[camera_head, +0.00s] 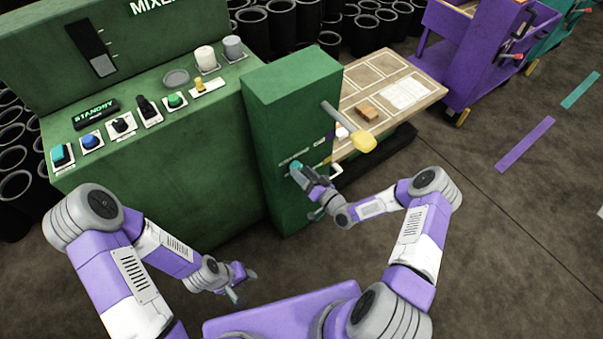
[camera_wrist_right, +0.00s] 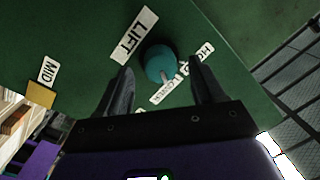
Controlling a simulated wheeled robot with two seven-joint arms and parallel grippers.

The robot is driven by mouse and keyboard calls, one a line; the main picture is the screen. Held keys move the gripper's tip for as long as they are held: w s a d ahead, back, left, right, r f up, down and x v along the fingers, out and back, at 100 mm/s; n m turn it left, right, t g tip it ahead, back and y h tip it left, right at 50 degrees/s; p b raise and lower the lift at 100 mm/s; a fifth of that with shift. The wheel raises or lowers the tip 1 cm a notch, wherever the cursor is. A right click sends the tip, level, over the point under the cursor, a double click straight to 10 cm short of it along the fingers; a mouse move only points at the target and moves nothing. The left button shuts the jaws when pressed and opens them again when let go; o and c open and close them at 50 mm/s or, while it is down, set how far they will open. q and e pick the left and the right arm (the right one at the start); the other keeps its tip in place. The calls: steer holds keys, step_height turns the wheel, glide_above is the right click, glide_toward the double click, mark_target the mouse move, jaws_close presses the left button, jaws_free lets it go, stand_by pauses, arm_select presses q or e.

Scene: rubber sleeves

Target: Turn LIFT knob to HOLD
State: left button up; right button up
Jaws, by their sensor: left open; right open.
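The LIFT knob is a round teal knob (camera_wrist_right: 160,63) on the green cabinet's front panel. A white LIFT label (camera_wrist_right: 134,35) sits beside it, and a partly covered HOLD label (camera_wrist_right: 197,60) is to its right. A third label (camera_wrist_right: 165,93) lies below; its word is hard to read. A pale mark on the knob's lower edge points toward that third label. My right gripper (camera_wrist_right: 161,68) is open, with one finger on each side of the knob; contact cannot be told. In the head view it (camera_head: 307,176) is at the panel. My left gripper (camera_head: 242,285) is open and empty, low at centre left.
The green mixer console (camera_head: 160,170) with buttons stands left of the green cabinet (camera_head: 290,100). A wooden-topped table (camera_head: 415,85) and purple cart (camera_head: 465,50) stand at right. The floor at right is mostly clear.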

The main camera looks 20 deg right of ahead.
steer(key=shift+w+a, duration=0.25)
steer(key=shift+w, duration=0.25)
steer(key=shift+c, duration=0.2)
steer(key=c, duration=1)
steer(key=shift+n, duration=0.3)
steer(key=n+b, duration=0.1)
steer(key=n, duration=0.4)
steer(key=n+h+b, duration=0.1)
steer(key=n, duration=0.4)
steer(key=shift+s+a+r+n+g, duration=0.1)
steer(key=shift+n+g, duration=0.2)
